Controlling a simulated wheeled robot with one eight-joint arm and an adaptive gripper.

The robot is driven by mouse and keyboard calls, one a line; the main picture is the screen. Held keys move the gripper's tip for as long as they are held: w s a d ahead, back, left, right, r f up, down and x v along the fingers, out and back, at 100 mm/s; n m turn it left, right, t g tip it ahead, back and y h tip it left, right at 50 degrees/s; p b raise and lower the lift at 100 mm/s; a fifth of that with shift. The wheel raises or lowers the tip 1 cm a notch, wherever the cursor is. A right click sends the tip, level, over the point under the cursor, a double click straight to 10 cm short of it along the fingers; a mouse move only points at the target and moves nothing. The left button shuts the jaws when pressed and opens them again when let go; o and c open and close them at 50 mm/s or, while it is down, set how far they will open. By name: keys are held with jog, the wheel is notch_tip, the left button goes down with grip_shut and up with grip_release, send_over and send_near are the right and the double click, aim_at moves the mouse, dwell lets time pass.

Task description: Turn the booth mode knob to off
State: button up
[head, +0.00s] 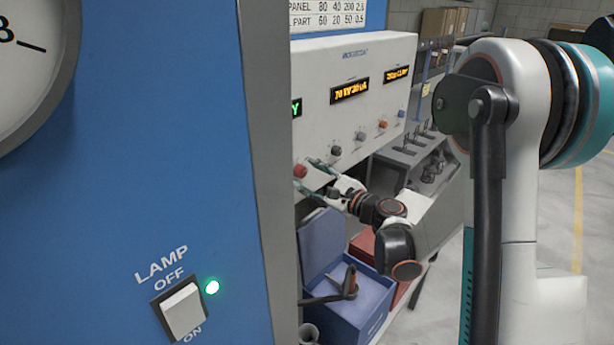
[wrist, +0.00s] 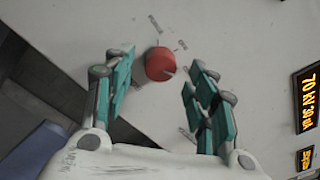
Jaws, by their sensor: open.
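A round red knob (wrist: 160,64) sits on the white control panel, between and just beyond the open fingers of my gripper (wrist: 157,95) in the wrist view. The fingers do not appear to touch it. Short marks surround the knob, too blurred to read. In the head view the red knob (head: 300,171) is at the panel's lower left, with my gripper (head: 312,178) right beside it. The panel (head: 350,55) also carries a grey, a light, an orange and a blue knob in a row rising to the right. I cannot tell which label belongs to the red knob.
A blue wall (head: 150,180) with a lamp switch (head: 182,311) and green light fills the left foreground. Orange displays (head: 350,91) light the panel. A blue bin (head: 345,310) stands below my arm. Shelving with tools (head: 425,150) is behind; open floor lies right.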

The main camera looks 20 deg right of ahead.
jog(key=shift+x, duration=0.95)
jog(key=c, duration=1.1)
